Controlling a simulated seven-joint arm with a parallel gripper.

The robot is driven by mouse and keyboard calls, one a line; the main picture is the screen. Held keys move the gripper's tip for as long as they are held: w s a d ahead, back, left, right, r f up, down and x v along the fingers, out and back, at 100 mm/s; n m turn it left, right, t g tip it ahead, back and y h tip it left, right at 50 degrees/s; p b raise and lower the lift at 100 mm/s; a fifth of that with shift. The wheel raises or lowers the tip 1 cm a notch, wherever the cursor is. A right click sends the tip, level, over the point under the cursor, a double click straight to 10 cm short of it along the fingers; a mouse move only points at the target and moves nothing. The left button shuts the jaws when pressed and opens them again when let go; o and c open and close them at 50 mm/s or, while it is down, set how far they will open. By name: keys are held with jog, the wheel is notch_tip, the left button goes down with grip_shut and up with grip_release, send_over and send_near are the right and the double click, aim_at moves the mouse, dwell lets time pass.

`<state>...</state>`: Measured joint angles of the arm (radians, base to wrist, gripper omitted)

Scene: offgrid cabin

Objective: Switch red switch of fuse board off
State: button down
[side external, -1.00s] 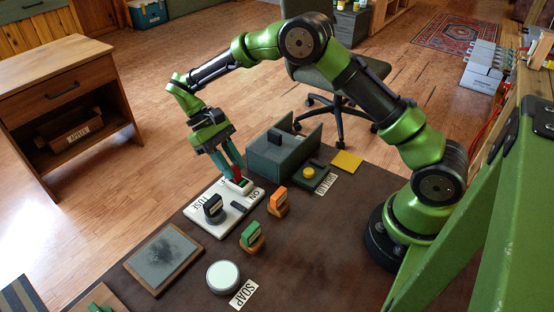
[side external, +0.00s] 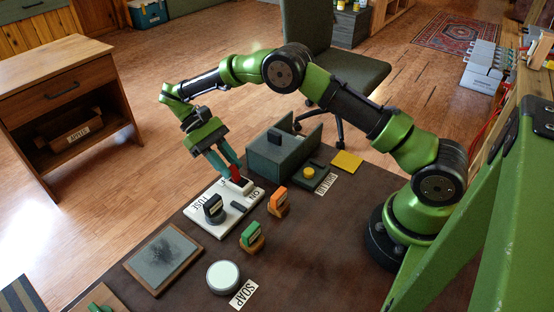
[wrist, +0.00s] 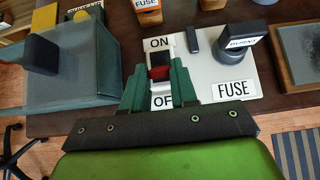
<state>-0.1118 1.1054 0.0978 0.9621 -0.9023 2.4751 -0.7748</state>
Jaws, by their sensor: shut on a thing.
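The white fuse board (side external: 228,224) lies on the dark table; its FUSE, ON and OFF labels show in the wrist view (wrist: 217,72). My gripper (side external: 230,165) comes down tilted over the board. Its green fingers (wrist: 159,80) are shut on the red switch, one on each side, and partly hide it and the OFF label.
A black-handled block (side external: 213,207) and a small dark bar (side external: 240,207) are on the board. A grey-green open box (side external: 282,158) stands just behind. Orange (side external: 279,201) and green (side external: 251,236) topped blocks stand in front. A framed grey plate (side external: 164,261) lies at left.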

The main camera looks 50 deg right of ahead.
jog(key=c, duration=0.9)
grip_release()
jog(key=shift+r, duration=0.2)
jog(key=r, duration=0.3)
jog(key=shift+s+r, duration=0.2)
jog(key=shift+s, duration=0.05)
jog(key=s+d, duration=0.1)
jog(key=s, duration=0.3)
jog(key=s+d, duration=0.1)
jog(key=s, duration=0.4)
jog(key=s+d+r, duration=0.1)
jog(key=s, duration=0.3)
jog(key=shift+s, duration=0.35)
jog(key=shift+s+d+r, duration=0.1)
jog(key=shift+s+d, duration=0.1)
jog(key=shift+s, duration=0.55)
